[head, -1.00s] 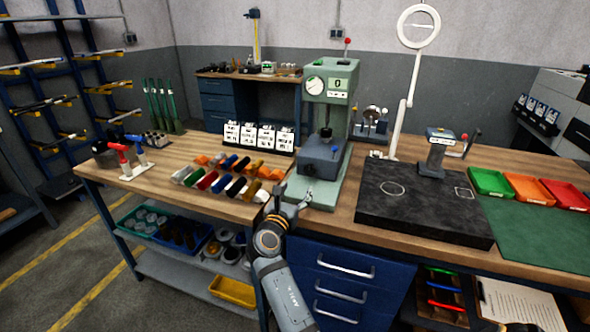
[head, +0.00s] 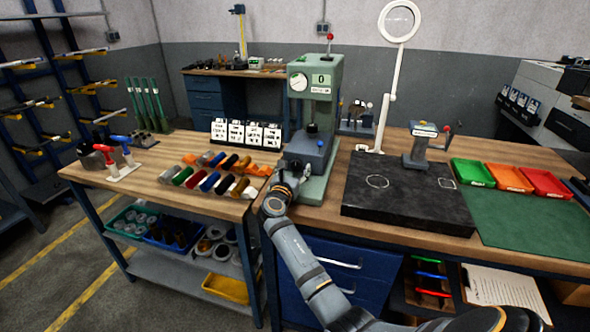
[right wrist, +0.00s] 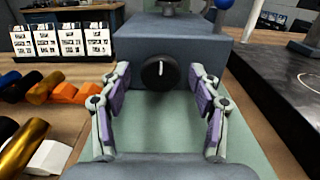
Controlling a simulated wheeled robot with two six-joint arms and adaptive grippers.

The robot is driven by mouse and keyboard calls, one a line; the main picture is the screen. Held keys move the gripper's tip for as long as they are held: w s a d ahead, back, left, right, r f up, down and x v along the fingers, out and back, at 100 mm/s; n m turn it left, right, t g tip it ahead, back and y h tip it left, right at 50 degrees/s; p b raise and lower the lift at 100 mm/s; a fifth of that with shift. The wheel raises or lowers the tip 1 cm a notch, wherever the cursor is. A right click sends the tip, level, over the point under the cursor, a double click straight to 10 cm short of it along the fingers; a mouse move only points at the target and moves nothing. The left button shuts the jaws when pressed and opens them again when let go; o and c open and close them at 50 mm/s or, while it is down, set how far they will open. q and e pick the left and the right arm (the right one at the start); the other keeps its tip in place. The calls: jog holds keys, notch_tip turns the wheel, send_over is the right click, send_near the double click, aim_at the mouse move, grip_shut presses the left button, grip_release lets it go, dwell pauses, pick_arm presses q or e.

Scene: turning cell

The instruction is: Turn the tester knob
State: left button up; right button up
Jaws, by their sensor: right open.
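The green tester (head: 335,85) stands on the workbench with a dial and a display reading 0. Its black knob (right wrist: 159,73) with a white mark, which points straight up, is on the front of the grey block (right wrist: 203,52) at the tester's base. My right gripper (right wrist: 160,102) is open in front of the knob, with one finger on each side and clear space between fingers and knob. In the head view my right gripper (head: 283,180) is in front of the block and hides the knob. My left gripper is in neither view.
Coloured cylinders (head: 215,173) lie left of the tester, with white label cards (head: 246,134) behind them. A black slab (head: 405,205) lies to the right, with a white ring-lamp arm (head: 388,95) behind it. A blue ball (right wrist: 224,4) shows above the block.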

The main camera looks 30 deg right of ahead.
jog(key=shift+s, duration=0.1)
jog(key=c, duration=1.1)
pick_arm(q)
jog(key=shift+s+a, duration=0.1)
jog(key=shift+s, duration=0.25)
pick_arm(e)
jog(key=shift+c, duration=0.2)
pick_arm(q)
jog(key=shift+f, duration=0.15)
pick_arm(e)
jog(key=shift+m, duration=0.3)
jog(key=m+b, duration=0.1)
jog(key=m, duration=0.2)
jog(key=shift+m, duration=0.3)
jog(key=m+b, duration=0.2)
jog(key=m, duration=0.1)
jog(key=shift+f+m, duration=0.1)
jog(key=shift+m, duration=0.3)
jog(key=m+b, duration=0.3)
jog(key=m, duration=0.2)
pick_arm(q)
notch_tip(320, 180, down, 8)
jog(key=b, duration=0.2)
pick_arm(e)
jog(key=shift+m, duration=1.7)
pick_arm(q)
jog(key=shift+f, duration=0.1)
